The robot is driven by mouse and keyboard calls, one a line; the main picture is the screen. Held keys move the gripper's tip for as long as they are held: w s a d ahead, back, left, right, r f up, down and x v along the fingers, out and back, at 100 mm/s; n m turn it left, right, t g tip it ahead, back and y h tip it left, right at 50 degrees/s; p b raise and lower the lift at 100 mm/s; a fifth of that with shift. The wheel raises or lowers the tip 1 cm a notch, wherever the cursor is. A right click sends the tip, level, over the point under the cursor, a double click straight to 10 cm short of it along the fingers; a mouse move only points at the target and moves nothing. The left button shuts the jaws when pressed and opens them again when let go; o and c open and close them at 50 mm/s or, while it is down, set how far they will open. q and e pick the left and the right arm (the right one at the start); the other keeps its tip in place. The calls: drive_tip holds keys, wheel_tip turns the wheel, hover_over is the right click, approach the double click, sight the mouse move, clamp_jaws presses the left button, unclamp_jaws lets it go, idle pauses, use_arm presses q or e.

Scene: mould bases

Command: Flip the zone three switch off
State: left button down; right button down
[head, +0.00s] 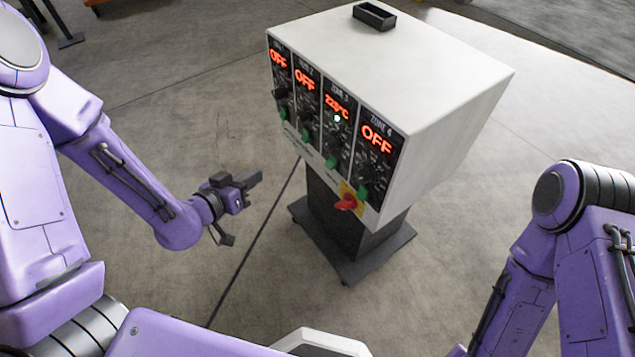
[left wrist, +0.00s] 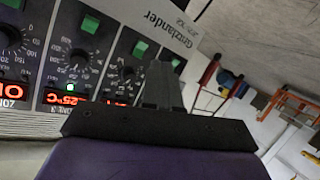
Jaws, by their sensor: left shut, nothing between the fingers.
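The control box (head: 440,85) has a dark front panel with several zones side by side. The zone three display (head: 336,106) is lit with a temperature in red, with a bright lamp below it, while the other displays read OFF. The green zone three switch (head: 331,162) is at the foot of its column; it also shows in the left wrist view (left wrist: 90,24), where the panel appears upside down. My left gripper (head: 257,177) is shut and empty, left of the panel and apart from it. Its fingers (left wrist: 162,86) cover part of the panel in the wrist view. My right gripper is out of view.
A red rotary knob on a yellow plate (head: 347,202) sits low on the box, close to the rightmost zone. A small black tray (head: 374,15) lies on top. The box stands on a dark pedestal (head: 350,235). The floor left of it is clear.

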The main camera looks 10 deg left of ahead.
sight(331, 164)
use_arm(q)
drive_tip(key=s+d+r+m+h, duration=0.2)
drive_tip(key=d+r+m+h, duration=0.2)
drive_tip(key=m, duration=0.4)
drive_tip(key=shift+s+d+g+h, duration=0.35)
drive_tip(key=shift+d+h, duration=0.5)
drive_tip(key=shift+h, duration=0.35)
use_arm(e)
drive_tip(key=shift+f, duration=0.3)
use_arm(q)
drive_tip(key=shift+f, duration=0.1)
